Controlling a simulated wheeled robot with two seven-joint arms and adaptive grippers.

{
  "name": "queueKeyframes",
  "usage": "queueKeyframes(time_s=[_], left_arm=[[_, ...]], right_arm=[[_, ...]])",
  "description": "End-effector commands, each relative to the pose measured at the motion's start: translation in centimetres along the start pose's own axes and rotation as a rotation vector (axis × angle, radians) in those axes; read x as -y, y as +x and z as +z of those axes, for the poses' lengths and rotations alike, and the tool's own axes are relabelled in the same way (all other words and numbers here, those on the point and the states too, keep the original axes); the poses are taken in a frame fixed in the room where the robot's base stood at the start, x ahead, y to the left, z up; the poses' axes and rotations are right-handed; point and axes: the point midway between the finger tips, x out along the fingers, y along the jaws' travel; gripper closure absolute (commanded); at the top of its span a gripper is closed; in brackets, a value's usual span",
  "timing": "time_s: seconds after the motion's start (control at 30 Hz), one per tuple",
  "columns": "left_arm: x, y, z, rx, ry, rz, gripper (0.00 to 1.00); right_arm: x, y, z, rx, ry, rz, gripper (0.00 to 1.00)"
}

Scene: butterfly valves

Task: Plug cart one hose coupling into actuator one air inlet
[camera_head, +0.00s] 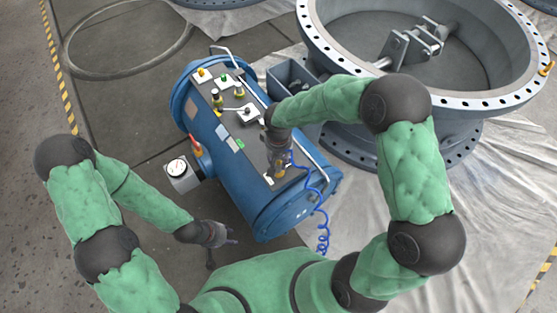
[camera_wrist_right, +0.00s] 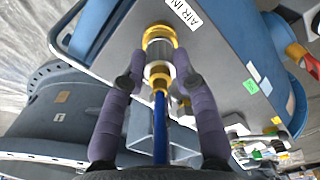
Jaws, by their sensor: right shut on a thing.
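The blue cylindrical actuator (camera_head: 217,138) lies at a slant in the middle of the head view, with a grey panel on top. My right gripper (camera_head: 279,172) is over the panel's near right end. In the right wrist view its fingers (camera_wrist_right: 160,68) are shut on the brass and silver hose coupling (camera_wrist_right: 158,73), from which the blue hose (camera_wrist_right: 160,125) trails. The coupling is in line with the brass-ringed air inlet (camera_wrist_right: 159,34) beside an "AIR IN" label (camera_wrist_right: 186,12). I cannot tell whether it is fully seated. My left gripper (camera_head: 226,242) is open and empty, low beside the actuator.
A large flanged valve body (camera_head: 330,45) stands at the back right on a pale sheet. Several fittings and a handrail (camera_head: 250,78) are on the panel. Dark floor (camera_head: 130,110) is clear at the left.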

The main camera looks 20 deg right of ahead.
Motion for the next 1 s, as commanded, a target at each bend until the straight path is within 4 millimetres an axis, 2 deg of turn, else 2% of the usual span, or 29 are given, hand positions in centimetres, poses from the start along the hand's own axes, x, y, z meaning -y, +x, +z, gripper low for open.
queueKeyframes(time_s=[1.0], left_arm=[[0.16, 0.45, -0.02, 0.0, 0.0, 0.0, 0.6]], right_arm=[[0.0, 0.62, -0.02, -0.001, 0.0, 0.0, 0.99]])
